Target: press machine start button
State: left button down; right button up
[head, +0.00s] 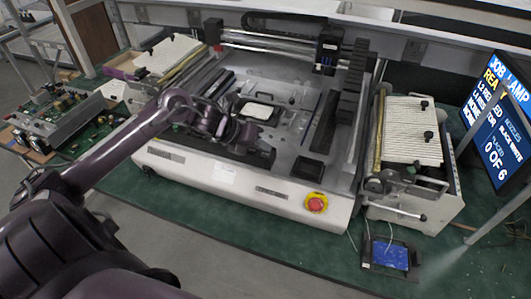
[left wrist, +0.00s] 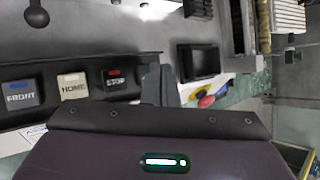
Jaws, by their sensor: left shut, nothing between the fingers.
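The machine (head: 235,178) is a white-and-grey bench unit with a gantry, in the middle of the head view. My left gripper (head: 246,134) is over its front left part, close above a dark front panel. In the left wrist view its fingers (left wrist: 160,86) are shut with nothing between them. Left of them is a row of buttons marked FRONT (left wrist: 21,94), HOME (left wrist: 73,86) and STOP (left wrist: 114,79). No button marked START is readable; the fingers cover part of the panel right of STOP. I cannot tell whether the fingers touch it. My right gripper is not in view.
A red emergency knob on yellow (head: 316,203) sits on the machine's front right. A feeder unit (head: 412,150) and a text screen (head: 497,125) stand at right. A small blue display (head: 390,255) lies in front. Circuit boards (head: 65,118) are at left.

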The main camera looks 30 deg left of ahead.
pick_arm(q)
jog(key=shift+f+b, duration=0.4)
jog(key=shift+r, duration=0.1)
dwell(0.6)
jog(key=shift+r+p, duration=0.45)
jog(key=shift+r, duration=0.25)
jog(key=shift+r, duration=0.1)
